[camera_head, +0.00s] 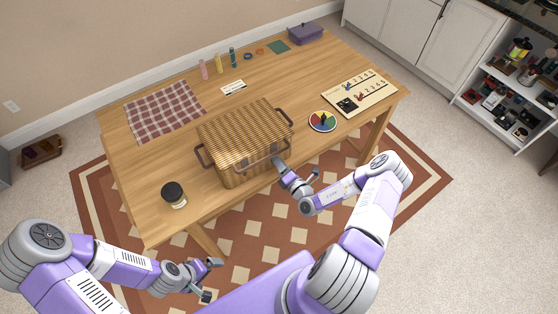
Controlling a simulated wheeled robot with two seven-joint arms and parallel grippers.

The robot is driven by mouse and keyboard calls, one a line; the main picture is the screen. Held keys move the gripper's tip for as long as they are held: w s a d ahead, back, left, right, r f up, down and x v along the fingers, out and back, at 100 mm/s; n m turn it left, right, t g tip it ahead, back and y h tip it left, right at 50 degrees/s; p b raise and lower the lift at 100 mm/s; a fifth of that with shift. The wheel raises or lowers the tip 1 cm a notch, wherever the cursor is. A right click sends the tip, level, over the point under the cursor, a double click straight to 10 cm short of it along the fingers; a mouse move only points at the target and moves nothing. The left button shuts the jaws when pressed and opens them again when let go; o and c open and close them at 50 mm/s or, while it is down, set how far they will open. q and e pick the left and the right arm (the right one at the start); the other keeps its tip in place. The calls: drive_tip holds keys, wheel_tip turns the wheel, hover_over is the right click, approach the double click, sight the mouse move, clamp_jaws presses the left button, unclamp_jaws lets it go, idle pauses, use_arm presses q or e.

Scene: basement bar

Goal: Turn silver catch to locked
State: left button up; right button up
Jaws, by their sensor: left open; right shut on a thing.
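A wicker picnic basket (243,128) stands shut on the wooden table, with dark handles on its sides and front. My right gripper (278,164) is at the right part of the basket's front side, below the lid edge. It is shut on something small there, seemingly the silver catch. The gripper covers that spot, so the catch and its turn position cannot be made out. My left gripper (211,280) is open and empty, low in front of the table and well away from the basket.
On the table (300,85) are a dark-lidded jar (174,194), a checked cloth (164,110), a colour wheel (322,121), a numbered board (360,92), several small bottles and a purple box (305,33). Bare tabletop lies between the basket and the jar.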

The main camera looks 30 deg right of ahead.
drive_tip(key=shift+m+p, duration=0.55)
drive_tip(key=shift+m, duration=2.65)
drive_tip(key=o, duration=1.1)
drive_tip(key=shift+c, duration=0.2)
drive_tip(key=s, duration=0.7)
drive_tip(key=shift+s+d, duration=0.15)
drive_tip(key=shift+s, duration=0.15)
